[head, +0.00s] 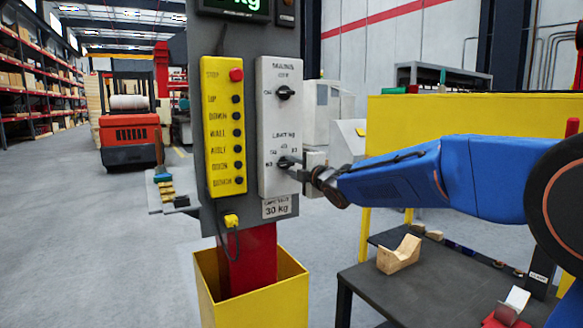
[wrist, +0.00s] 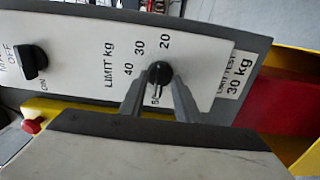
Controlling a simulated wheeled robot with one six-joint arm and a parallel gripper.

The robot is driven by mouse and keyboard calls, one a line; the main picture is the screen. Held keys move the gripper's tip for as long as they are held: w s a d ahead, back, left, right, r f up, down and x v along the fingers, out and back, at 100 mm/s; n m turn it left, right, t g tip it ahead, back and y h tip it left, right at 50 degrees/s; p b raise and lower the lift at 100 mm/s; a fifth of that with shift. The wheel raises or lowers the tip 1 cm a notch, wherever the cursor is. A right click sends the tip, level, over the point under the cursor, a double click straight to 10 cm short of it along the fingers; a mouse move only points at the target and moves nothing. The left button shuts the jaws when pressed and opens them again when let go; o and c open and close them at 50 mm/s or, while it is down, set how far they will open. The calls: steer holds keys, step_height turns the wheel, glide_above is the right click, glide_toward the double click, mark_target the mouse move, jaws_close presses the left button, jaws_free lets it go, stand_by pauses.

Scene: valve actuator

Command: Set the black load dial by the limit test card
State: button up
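The black load dial (head: 285,162) is the lower knob on the light grey panel. In the wrist view the dial (wrist: 159,73) has limit marks 20, 30, 40 and 50 around it, and its narrow grip seems to point toward 50. The limit test card (head: 276,208) reads 30 kg and sits below the panel; it also shows in the wrist view (wrist: 236,78). My gripper (head: 301,172) is at the dial from the right. In the wrist view its fingers (wrist: 158,84) stand apart, one on either side of the dial; contact is unclear.
A black main switch (head: 285,93) is above the dial. A yellow button box (head: 224,127) with a red stop button stands left of the panel. A yellow bin (head: 205,287) surrounds the post's base. A dark table (head: 422,285) with a wooden block is at lower right.

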steer(key=shift+w+a, duration=0.15)
steer(key=shift+w, duration=0.05)
jaws_close()
